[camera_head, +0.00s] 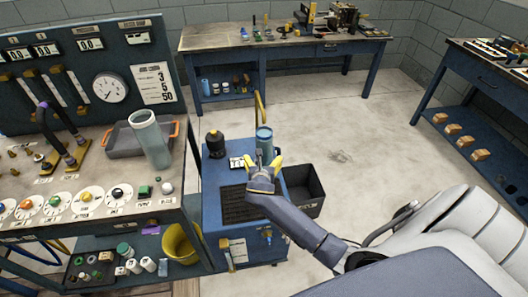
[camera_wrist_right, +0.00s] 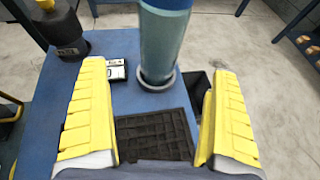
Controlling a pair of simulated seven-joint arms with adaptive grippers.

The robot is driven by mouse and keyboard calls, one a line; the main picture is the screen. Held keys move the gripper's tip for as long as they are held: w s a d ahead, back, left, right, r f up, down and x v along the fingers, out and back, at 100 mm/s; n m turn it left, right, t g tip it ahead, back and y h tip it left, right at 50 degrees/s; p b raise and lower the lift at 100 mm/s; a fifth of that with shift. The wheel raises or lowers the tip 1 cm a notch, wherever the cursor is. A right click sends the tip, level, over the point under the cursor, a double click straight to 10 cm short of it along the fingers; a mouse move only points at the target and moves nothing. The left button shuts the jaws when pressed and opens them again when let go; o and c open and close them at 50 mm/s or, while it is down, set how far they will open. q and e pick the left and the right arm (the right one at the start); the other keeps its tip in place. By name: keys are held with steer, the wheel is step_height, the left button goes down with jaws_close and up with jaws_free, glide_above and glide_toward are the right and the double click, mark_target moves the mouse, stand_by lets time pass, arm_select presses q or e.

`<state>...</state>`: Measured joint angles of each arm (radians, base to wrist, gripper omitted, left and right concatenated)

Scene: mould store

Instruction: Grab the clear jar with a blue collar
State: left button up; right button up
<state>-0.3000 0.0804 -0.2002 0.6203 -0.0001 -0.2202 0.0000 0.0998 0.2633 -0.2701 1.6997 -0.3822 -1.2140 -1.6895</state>
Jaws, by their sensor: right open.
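A clear bluish jar with a blue band near its top (camera_head: 264,136) stands upright on the blue cart (camera_head: 212,190), near its far edge. In the right wrist view the jar (camera_wrist_right: 165,40) stands beyond the fingertips, its top out of frame and a grey ring at its foot. My right gripper (camera_head: 264,164) is open, its yellow fingers (camera_wrist_right: 158,85) apart and nothing between them. It is on the near side of the jar, which is roughly centred between the fingers. Another clear jar (camera_head: 150,140), pale and tilted-looking, stands on the left bench. My left gripper is not in view.
A black-and-yellow bottle (camera_head: 215,145) stands left of the jar on the cart, with a small label card (camera_wrist_right: 118,70) between. A dark ribbed mat (camera_wrist_right: 155,132) lies nearer. A black bin (camera_head: 304,188) is right of the cart. The floor beyond is clear.

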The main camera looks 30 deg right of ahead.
mark_target(264, 148)
steer(key=shift+x, duration=6.6)
steer(key=shift+s+f, duration=0.1)
steer(key=shift+f, duration=0.05)
steer(key=shift+c, duration=0.5)
steer(key=c, duration=1.5)
steer(key=shift+c, duration=0.4)
steer(key=shift+r, duration=0.2)
